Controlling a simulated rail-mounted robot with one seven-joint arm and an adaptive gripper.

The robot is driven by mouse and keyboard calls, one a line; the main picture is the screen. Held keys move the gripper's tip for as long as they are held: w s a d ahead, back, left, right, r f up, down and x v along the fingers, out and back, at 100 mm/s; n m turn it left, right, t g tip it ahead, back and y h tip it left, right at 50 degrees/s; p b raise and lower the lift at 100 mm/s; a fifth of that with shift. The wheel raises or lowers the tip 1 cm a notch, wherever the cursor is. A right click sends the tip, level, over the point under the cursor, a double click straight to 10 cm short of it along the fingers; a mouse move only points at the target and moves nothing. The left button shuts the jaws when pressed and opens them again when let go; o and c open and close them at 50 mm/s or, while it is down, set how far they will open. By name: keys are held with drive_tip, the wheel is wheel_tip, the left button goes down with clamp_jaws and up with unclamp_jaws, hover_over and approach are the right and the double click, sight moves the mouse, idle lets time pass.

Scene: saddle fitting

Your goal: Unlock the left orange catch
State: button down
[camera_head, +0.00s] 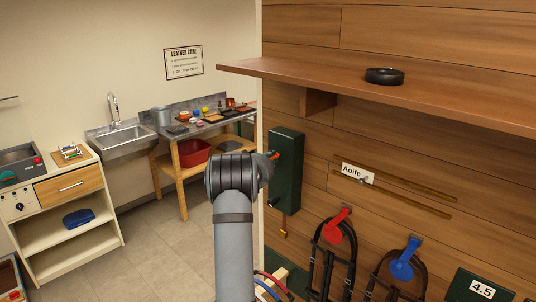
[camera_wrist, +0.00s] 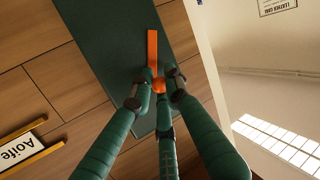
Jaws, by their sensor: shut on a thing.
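A dark green box (camera_head: 288,165) is mounted on the wooden wall, and its green face (camera_wrist: 112,40) fills the upper middle of the wrist view. An orange catch (camera_wrist: 152,48) on that face has a straight bar and a rounded end. My gripper (camera_wrist: 159,86) is shut on the rounded end, with its green fingers on both sides. In the head view a bit of orange (camera_head: 275,155) shows at the box's left edge, beside my dark wrist; my arm hides the fingers there.
A wooden shelf (camera_head: 350,83) with a black ring (camera_head: 384,76) juts out above the box. A name tag (camera_head: 357,172) and brass rails are to its right. Red (camera_head: 337,224) and blue (camera_head: 405,262) holders with black straps hang below. The floor at left is open.

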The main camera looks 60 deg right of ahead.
drive_tip(key=shift+r, duration=0.2)
drive_tip(key=c, duration=1.7)
unclamp_jaws()
drive_tip(key=shift+f, duration=0.1)
drive_tip(key=v, duration=1.2)
drive_tip(key=shift+w+d, duration=0.1)
